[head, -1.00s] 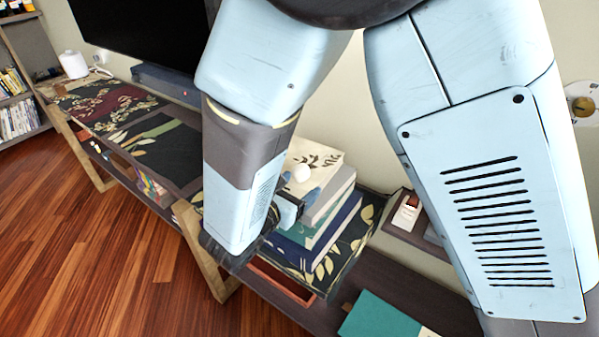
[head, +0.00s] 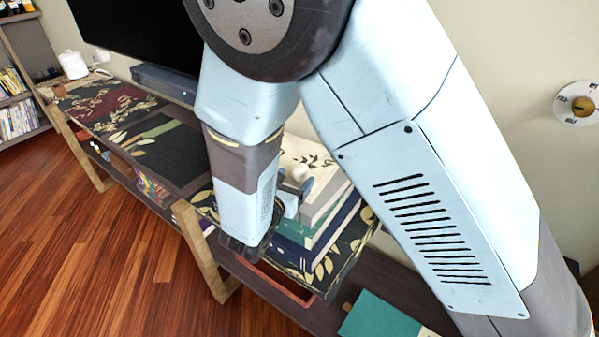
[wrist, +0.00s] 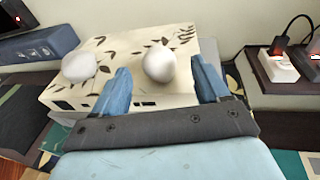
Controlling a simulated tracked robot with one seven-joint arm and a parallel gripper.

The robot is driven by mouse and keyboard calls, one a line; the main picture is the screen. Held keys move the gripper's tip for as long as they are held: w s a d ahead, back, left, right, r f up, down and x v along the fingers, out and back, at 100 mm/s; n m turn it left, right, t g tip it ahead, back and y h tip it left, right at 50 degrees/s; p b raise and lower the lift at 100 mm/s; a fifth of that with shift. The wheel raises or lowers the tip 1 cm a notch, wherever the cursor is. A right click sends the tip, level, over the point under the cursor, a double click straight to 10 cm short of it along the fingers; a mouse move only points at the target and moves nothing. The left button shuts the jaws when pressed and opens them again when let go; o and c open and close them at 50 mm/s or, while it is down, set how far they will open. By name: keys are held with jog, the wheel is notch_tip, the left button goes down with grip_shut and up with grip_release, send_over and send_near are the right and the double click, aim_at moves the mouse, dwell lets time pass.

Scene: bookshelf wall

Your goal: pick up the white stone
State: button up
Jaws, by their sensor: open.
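Two white rounded objects rest on a cream box or book (wrist: 140,99) with a dark leaf print in the wrist view. One white stone (wrist: 159,62) is between and slightly beyond my open gripper's blue fingertips (wrist: 161,76), with space on both sides. The other white object (wrist: 80,67) lies to the left, outside the left finger. In the head view my gripper (head: 293,187) is beside the top of the book stack, partly hidden by my forearm. One white object (head: 301,172) shows just past it; I cannot tell which of the two it is.
The stack stands on a dark leaf-patterned panel (head: 352,246) on a long low shelf. A teal book (head: 375,315) lies at the front right. In the wrist view a power strip with plugs (wrist: 278,66) is to the right. The wall is close behind.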

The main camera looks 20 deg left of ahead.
aim_at(297, 174)
jog(key=shift+w+d+f, duration=0.1)
jog(key=shift+w+f, duration=0.05)
jog(key=shift+w, duration=1.15)
jog(key=shift+w+d+f, duration=0.1)
jog(key=shift+w+f, duration=0.05)
jog(key=shift+w, duration=1.15)
jog(key=c, duration=1.1)
